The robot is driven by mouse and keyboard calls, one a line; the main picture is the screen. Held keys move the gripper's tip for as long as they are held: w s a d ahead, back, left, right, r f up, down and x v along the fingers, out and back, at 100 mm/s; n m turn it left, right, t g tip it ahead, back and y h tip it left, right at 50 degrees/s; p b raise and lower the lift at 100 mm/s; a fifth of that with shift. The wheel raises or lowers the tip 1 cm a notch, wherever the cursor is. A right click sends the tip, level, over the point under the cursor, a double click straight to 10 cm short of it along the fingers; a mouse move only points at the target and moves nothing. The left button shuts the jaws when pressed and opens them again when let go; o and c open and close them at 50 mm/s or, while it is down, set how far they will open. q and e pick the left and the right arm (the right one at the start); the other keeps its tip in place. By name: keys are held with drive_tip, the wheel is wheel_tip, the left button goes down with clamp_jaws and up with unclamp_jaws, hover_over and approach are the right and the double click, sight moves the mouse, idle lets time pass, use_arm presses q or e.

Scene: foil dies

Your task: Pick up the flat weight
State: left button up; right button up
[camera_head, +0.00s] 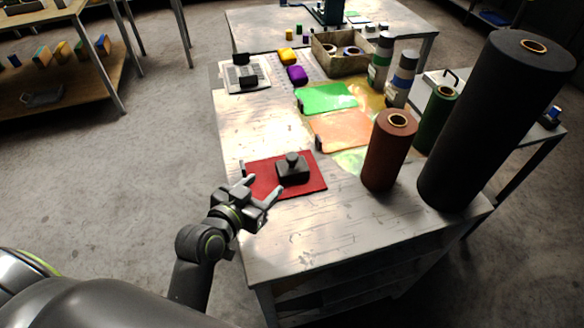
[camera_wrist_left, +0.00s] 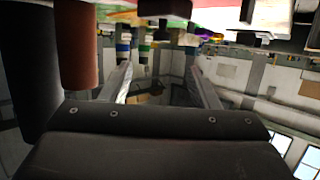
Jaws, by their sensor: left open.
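The flat weight (camera_head: 292,172) is a dark block with a round knob on top. It rests upright on a red sheet (camera_head: 262,185) near the table's left edge. My left gripper (camera_head: 264,185) is open, with its two fingers spread, at the near left of the weight. The fingers reach over the red sheet's corner and are apart from the weight, with nothing between them. In the left wrist view the picture is upside down and the open fingers (camera_wrist_left: 165,85) are empty. My right gripper is not in view.
A brown roll (camera_head: 387,150) and a tall black roll (camera_head: 490,125) stand to the right of the weight. Green (camera_head: 326,97) and orange (camera_head: 340,130) sheets lie behind it. A box (camera_head: 340,62) is farther back. The table's front (camera_head: 310,230) is clear.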

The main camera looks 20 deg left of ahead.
sight(293, 154)
use_arm(q)
drive_tip(key=p+x, duration=0.2)
drive_tip(key=x, duration=1)
drive_tip(key=shift+w+r, duration=0.1)
drive_tip(key=shift+w, duration=0.05)
drive_tip(key=shift+w+p, duration=0.6)
drive_tip(key=shift+w, duration=0.1)
drive_tip(key=shift+p+x, duration=0.4)
drive_tip(key=shift+x, duration=1.5)
clamp_jaws()
drive_tip(key=shift+w+r, duration=0.1)
drive_tip(key=shift+r, duration=0.05)
